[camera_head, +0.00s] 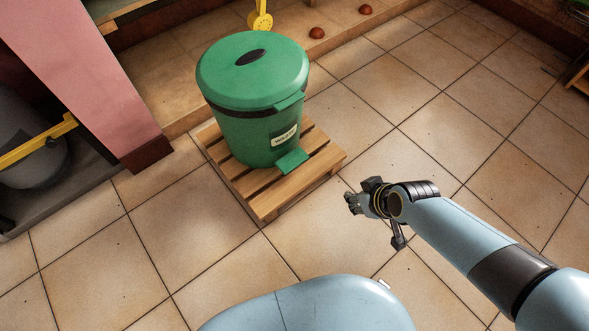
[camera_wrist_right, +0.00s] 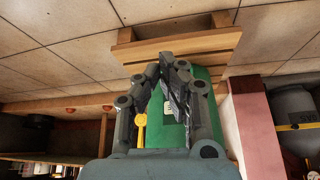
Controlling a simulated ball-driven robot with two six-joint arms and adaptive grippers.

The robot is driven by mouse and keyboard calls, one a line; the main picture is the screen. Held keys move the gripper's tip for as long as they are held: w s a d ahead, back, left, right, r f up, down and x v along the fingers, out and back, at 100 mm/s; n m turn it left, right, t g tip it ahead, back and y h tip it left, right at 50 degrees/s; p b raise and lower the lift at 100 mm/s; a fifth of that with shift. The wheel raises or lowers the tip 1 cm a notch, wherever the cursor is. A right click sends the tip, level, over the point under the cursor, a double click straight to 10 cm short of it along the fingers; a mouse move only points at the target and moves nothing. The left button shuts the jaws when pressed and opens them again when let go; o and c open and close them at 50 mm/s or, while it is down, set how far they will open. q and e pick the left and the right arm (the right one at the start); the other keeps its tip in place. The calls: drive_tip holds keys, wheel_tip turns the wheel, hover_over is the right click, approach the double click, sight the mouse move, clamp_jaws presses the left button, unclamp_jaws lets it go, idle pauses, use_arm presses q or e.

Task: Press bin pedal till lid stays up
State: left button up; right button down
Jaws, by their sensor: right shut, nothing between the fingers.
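The green bin (camera_head: 238,125) stands upright on a wooden pallet (camera_head: 282,196) with its green lid (camera_head: 280,62) down. Its green pedal (camera_head: 291,162) sticks out low at the front, below a pale label. My right gripper (camera_head: 352,203) is shut and empty, above the floor to the right of the pallet, apart from the pedal. In the right wrist view the shut fingers (camera_wrist_right: 168,62) cover part of the bin (camera_wrist_right: 158,122) and the pallet (camera_wrist_right: 185,46); I cannot make out the pedal there. My left gripper is out of view.
A pink post (camera_head: 85,65) and a grey container (camera_head: 30,150) with a yellow bar stand at the left. A yellow tool (camera_head: 261,20) and two reddish-brown round objects (camera_head: 317,33) are behind the bin. The tiled floor (camera_head: 440,130) to the right is clear.

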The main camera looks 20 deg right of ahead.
use_arm(q)
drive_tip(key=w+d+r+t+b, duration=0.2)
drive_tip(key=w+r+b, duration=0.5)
drive_tip(key=b, duration=0.2)
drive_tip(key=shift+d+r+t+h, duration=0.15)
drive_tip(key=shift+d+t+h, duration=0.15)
use_arm(e)
drive_tip(key=w+a+r+n+t+y, duration=0.1)
drive_tip(key=w+a, duration=0.1)
drive_tip(key=w, duration=0.5)
drive_tip(key=w+a+n+t+y, duration=0.1)
drive_tip(key=w+a, duration=0.2)
drive_tip(key=w, duration=0.5)
drive_tip(key=shift+w+r+t, duration=0.15)
drive_tip(key=shift+r+t, duration=0.25)
drive_tip(key=shift+f, duration=0.15)
